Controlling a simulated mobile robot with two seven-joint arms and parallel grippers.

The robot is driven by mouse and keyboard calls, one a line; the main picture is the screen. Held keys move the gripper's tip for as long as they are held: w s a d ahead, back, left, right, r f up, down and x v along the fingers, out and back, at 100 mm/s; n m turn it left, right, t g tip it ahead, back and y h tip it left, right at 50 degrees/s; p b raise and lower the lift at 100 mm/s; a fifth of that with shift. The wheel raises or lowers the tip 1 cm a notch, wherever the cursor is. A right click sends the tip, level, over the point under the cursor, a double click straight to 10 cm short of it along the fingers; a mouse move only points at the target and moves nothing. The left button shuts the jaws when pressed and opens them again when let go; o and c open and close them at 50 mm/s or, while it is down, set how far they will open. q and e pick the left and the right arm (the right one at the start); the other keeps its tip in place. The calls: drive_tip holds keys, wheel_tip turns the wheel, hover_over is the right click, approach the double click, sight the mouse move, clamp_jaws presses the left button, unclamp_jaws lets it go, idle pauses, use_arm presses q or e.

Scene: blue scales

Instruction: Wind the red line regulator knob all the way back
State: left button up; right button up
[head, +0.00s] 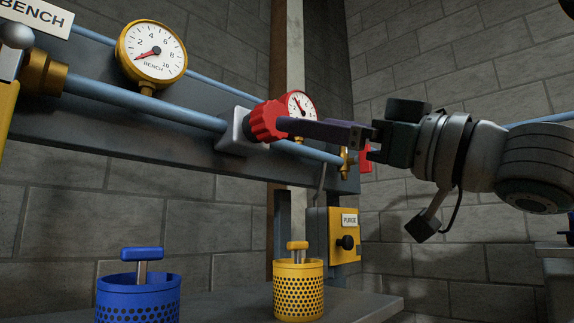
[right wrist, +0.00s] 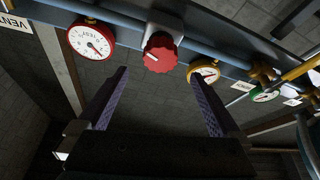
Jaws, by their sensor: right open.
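The red, lobed regulator knob (head: 265,122) sits on a pale mount on the blue pipe in the head view. In the right wrist view the red knob (right wrist: 160,52) faces me, with a white mark on its face. My right gripper (head: 285,127) reaches in from the right, its purple fingers beside the knob. In the right wrist view my right gripper (right wrist: 158,73) is open, and the knob shows beyond and between its fingertips. Whether a finger touches it, I cannot tell. A red gauge (head: 301,104) is partly hidden behind the knob. My left gripper is out of view.
A yellow BENCH gauge (head: 152,52) stands on the pipe at left. A blue perforated canister (head: 138,298) and a yellow one (head: 298,290) stand below. A yellow PURGE box (head: 345,236) is at lower right. A green gauge (right wrist: 266,95) shows in the right wrist view.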

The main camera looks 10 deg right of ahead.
sight(278, 113)
drive_tip(key=shift+s+d+f, duration=0.15)
drive_tip(key=shift+s+d, duration=0.2)
drive_tip(key=shift+s, duration=0.05)
wheel_tip(278, 113, up, 4)
drive_tip(key=s+m+g+h+p, duration=0.15)
drive_tip(key=h+p, duration=0.25)
drive_tip(key=p, duration=0.8)
drive_tip(key=shift+g, duration=0.25)
drive_tip(key=p+x, duration=0.6)
drive_tip(key=x, duration=0.1)
drive_tip(key=shift+w+a+f+p, duration=0.1)
drive_tip(key=shift+w+f+p, duration=0.1)
drive_tip(key=shift+p, duration=0.2)
drive_tip(key=shift+w+a+f+p, duration=0.2)
drive_tip(key=shift+w+a+p, duration=0.15)
drive_tip(key=shift+w, duration=0.2)
drive_tip(key=c, duration=1.3)
